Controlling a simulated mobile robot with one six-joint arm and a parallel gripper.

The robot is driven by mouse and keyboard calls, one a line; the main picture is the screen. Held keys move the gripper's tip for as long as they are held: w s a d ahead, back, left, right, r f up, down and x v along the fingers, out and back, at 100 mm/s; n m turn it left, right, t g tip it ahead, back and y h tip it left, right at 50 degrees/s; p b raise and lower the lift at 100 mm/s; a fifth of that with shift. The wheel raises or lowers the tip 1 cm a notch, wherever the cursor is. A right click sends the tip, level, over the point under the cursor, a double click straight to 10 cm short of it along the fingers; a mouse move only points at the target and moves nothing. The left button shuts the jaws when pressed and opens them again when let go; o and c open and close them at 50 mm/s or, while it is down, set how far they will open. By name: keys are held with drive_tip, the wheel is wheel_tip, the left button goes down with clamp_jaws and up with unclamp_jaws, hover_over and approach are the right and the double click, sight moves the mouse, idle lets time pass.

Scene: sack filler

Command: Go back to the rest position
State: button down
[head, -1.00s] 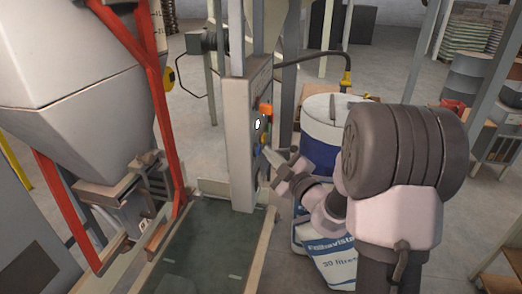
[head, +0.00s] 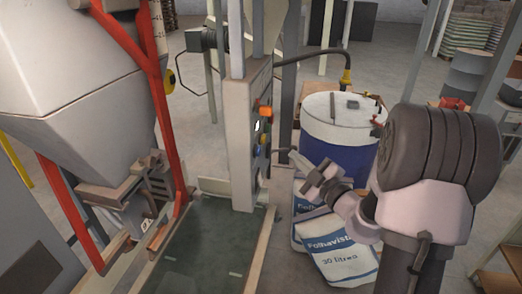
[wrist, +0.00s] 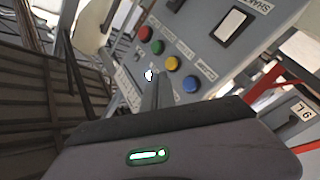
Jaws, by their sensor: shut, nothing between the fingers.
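My gripper (head: 284,153) is shut and empty, just to the right of the grey control post (head: 238,150) in the head view. A clear gap lies between its tips and the post. In the wrist view the closed fingers (wrist: 156,90) point at the control panel (wrist: 205,45), which carries red, green, yellow and blue buttons and a white rocker switch (wrist: 231,26). A small lit white spot (wrist: 149,76) shows by the fingertips.
A blue and white drum (head: 340,135) stands behind my arm. White sacks (head: 338,248) lie on the floor below it. A grey hopper (head: 75,75) with red frame bars (head: 160,90) stands at the left. A dark conveyor (head: 205,250) runs below the post.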

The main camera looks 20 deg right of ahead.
idle(0.6)
drive_tip(key=s+a+r+n+g+y+b, duration=0.1)
drive_tip(key=a+n+g+y, duration=0.15)
drive_tip(key=a+n, duration=0.4)
drive_tip(key=s+a+r+n+g+y+b, duration=0.1)
drive_tip(key=s+a+n+g+y, duration=0.1)
drive_tip(key=a+n+y, duration=0.4)
drive_tip(key=s+a+f+n+g+b, duration=0.25)
drive_tip(key=s+a+n+g, duration=0.55)
drive_tip(key=s+a+n, duration=0.6)
drive_tip(key=s+a+f+n+g+h+b, duration=0.1)
drive_tip(key=s+f+n+h, duration=0.3)
drive_tip(key=n, duration=0.6)
drive_tip(key=s+f+n+g+h+b, duration=0.1)
drive_tip(key=s+f+n+h+b, duration=0.1)
drive_tip(key=s+n, duration=0.5)
drive_tip(key=d+n+h, duration=0.1)
drive_tip(key=n, duration=0.3)
drive_tip(key=d+n+t+h, duration=0.1)
drive_tip(key=d+n, duration=0.1)
drive_tip(key=n, duration=0.2)
drive_tip(key=d+n+h, duration=0.1)
drive_tip(key=d+n, duration=0.1)
drive_tip(key=n, duration=0.2)
drive_tip(key=shift+s+d+r+n+t+h, duration=0.1)
drive_tip(key=shift+s+n+t+h, duration=0.15)
drive_tip(key=shift+t+h, duration=0.1)
